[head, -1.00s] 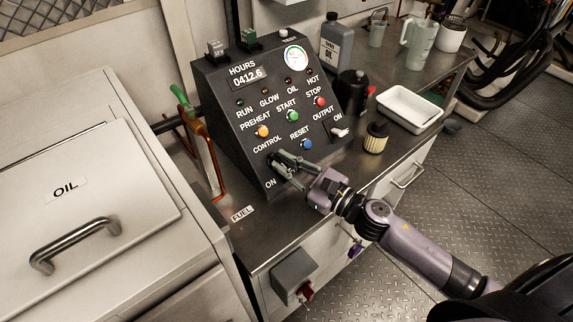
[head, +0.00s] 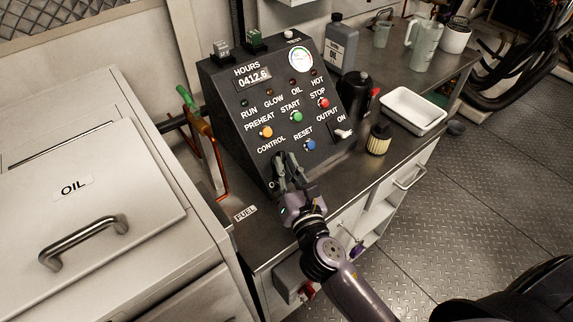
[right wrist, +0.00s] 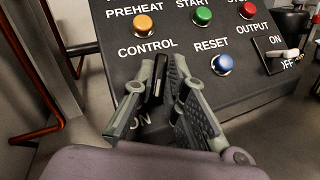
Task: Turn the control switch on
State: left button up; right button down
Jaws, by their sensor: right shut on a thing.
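The black sloped control panel (head: 262,115) stands on the metal bench. The control switch sits under its "CONTROL" label, low on the face. My right gripper (head: 285,160) reaches up to that spot in the head view and covers the switch there. In the right wrist view my right gripper (right wrist: 167,75) has its two fingers on either side of the dark control switch (right wrist: 158,83), closed on it. The fingers hide most of the switch, and its exact setting cannot be made out. The "ON" lettering shows partly beside the left finger. My left gripper is not in view.
The blue reset button (right wrist: 222,65) and the output switch (right wrist: 285,54) sit right of the fingers. An orange pipe (head: 219,160) with a green handle stands left of the panel. A filter (head: 379,139) and white tray (head: 413,110) are on the bench to the right.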

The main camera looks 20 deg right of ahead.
jog(key=shift+m+h, duration=0.5)
jog(key=c, duration=1.6)
grip_release()
jog(key=s, duration=1.2)
jog(key=shift+a, duration=0.35)
